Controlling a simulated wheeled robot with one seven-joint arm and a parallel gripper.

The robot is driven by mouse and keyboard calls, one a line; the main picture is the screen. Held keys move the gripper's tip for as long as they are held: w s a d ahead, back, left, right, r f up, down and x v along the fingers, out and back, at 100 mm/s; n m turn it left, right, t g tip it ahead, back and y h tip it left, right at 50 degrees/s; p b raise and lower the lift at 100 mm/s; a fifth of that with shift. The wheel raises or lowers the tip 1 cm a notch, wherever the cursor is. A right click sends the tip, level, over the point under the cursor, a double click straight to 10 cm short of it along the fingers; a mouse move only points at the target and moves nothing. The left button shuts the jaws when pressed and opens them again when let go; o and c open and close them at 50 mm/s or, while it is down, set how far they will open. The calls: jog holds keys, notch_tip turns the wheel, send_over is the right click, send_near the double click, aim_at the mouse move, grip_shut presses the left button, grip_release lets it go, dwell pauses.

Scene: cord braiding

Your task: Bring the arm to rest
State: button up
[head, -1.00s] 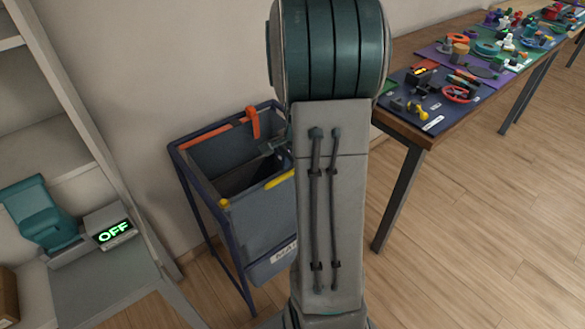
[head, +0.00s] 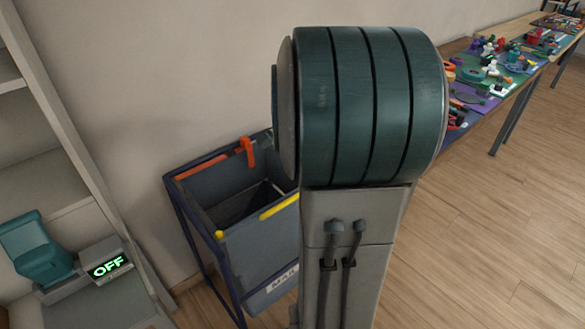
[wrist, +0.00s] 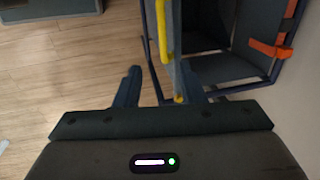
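My arm (head: 360,110) stands large in the middle of the head view, its rounded green joint raised in front of the wall. My gripper (wrist: 157,80) shows in the wrist view with its two fingers apart. I see nothing clearly held between them. In the head view my gripper is hidden behind the arm. The dark blue bin (head: 258,244) stands behind and left of the arm; it also shows in the wrist view (wrist: 205,18), beyond the fingers. Its near side with a yellow strip passes close to the right finger; I cannot tell whether they touch.
Shelves with a teal device (head: 36,246) and a small display reading OFF (head: 106,265) stand at the left. A long table (head: 520,72) with coloured mats and several parts runs along the wall at the right. The wooden floor (head: 490,230) at the right is clear.

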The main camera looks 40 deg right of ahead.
jog(key=shift+a, duration=0.1)
jog(key=s+a+r+n+p, duration=0.3)
jog(key=s+a+r+n, duration=0.1)
jog(key=a+n, duration=0.4)
jog(key=s+a+r+n+p, duration=0.3)
jog(key=s+a+r+n, duration=0.1)
jog(key=s+a+n, duration=0.3)
jog(key=a+n, duration=0.2)
jog(key=a, duration=0.2)
jog(key=shift+s+a+t+p, duration=0.2)
jog(key=shift+a+t+p, duration=0.1)
jog(key=shift+p, duration=0.1)
